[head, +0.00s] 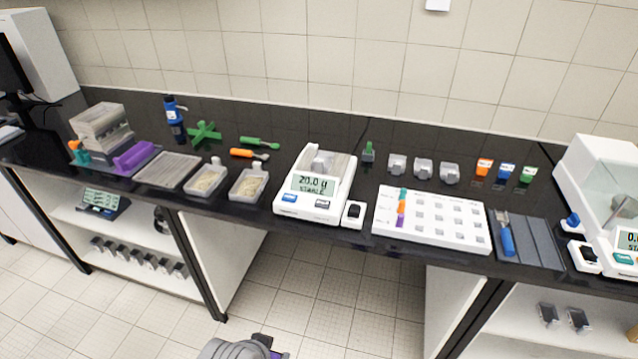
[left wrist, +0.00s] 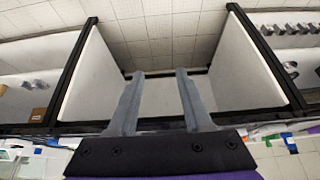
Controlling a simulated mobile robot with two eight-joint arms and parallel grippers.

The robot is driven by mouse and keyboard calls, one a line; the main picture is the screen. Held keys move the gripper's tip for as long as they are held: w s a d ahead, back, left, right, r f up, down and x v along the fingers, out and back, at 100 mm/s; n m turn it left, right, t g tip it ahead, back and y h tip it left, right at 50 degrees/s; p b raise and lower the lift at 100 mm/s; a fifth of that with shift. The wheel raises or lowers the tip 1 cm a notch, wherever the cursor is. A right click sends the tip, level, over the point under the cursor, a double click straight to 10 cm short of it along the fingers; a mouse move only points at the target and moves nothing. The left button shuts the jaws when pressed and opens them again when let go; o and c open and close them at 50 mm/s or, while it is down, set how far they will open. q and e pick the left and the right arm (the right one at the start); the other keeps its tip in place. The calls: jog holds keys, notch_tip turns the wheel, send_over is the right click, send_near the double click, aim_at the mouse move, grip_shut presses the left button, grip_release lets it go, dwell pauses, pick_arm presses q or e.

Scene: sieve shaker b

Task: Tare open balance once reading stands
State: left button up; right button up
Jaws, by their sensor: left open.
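The open balance (head: 340,190) is white and stands on the black bench near the middle of the head view. Its display (head: 314,184) reads 20.0 g with "STABLE" below. A blue key (head: 289,198) and a dark grey key (head: 322,204) sit on its front. A grey metal piece (head: 322,161) stands on its pan. A small white block with a black top (head: 353,212) is beside its right front corner. My left gripper (left wrist: 160,74) is open and empty in the left wrist view, away from the balance. My right gripper is not in view.
Two dishes of pale grains (head: 248,185) are left of the balance. A white tray (head: 470,238) with several pieces and a grey mat (head: 541,250) are to its right. A second, glass-shielded balance (head: 590,165) is at the far right. Open knee space lies below the bench.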

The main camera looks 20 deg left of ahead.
pick_arm(q)
jog(key=shift+c, duration=0.3)
grip_shut()
dwell(1.6)
